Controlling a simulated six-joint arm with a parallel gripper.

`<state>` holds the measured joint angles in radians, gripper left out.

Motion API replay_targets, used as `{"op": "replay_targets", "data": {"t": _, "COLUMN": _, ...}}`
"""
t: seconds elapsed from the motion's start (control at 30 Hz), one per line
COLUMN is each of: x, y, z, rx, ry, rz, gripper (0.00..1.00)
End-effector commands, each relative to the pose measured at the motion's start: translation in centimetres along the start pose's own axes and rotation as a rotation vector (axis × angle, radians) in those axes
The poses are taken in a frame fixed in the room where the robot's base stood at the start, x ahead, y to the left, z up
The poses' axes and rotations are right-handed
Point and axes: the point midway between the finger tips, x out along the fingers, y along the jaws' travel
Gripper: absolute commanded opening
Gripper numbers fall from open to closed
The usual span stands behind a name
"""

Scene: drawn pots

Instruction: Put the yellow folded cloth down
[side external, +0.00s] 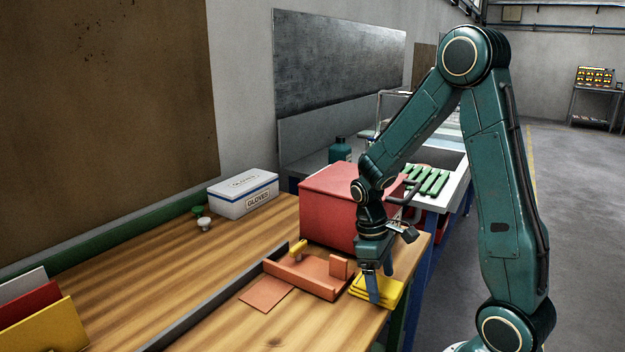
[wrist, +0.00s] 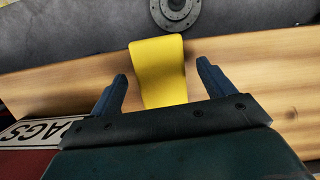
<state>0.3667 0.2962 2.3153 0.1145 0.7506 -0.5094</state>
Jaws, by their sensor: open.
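The yellow folded cloth (side external: 392,293) lies on the wooden bench at its near right corner, beside the red box. In the wrist view the cloth (wrist: 160,68) lies between my fingers, with a gap on each side, and its far end reaches the bench edge. My gripper (side external: 380,290) is open and points down at the cloth, with its blue fingers on either side of it. In the wrist view my gripper (wrist: 162,78) shows both fingers spread. The side view does not show clearly whether the fingertips touch the bench; part of the cloth is hidden behind a finger.
A red box (side external: 325,205) stands just behind my gripper; its lettered label (wrist: 45,130) shows in the wrist view. An orange tray (side external: 305,278) with a yellow-handled item is to the left. A white gloves box (side external: 243,194) stands farther back. The bench's left middle is clear.

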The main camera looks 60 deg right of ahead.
Motion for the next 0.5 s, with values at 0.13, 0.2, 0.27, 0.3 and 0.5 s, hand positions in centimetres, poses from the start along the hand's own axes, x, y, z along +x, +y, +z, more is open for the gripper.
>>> {"op": "replay_targets", "data": {"t": 0.13, "x": -2.1, "y": 0.0, "z": -0.1, "rx": 0.000, "ry": 0.005, "rz": 0.002, "gripper": 0.81}}
{"op": "replay_targets", "data": {"t": 0.2, "x": -3.2, "y": 0.0, "z": -0.1, "rx": 0.000, "ry": 0.005, "rz": 0.002, "gripper": 0.81}}
{"op": "replay_targets", "data": {"t": 0.27, "x": -4.1, "y": 0.0, "z": -0.1, "rx": 0.000, "ry": 0.005, "rz": 0.002, "gripper": 0.81}}
{"op": "replay_targets", "data": {"t": 0.3, "x": -4.8, "y": 0.0, "z": -0.1, "rx": 0.001, "ry": 0.006, "rz": 0.002, "gripper": 0.81}}
{"op": "replay_targets", "data": {"t": 0.5, "x": -7.7, "y": 0.0, "z": 0.0, "rx": 0.001, "ry": 0.004, "rz": 0.001, "gripper": 0.81}}
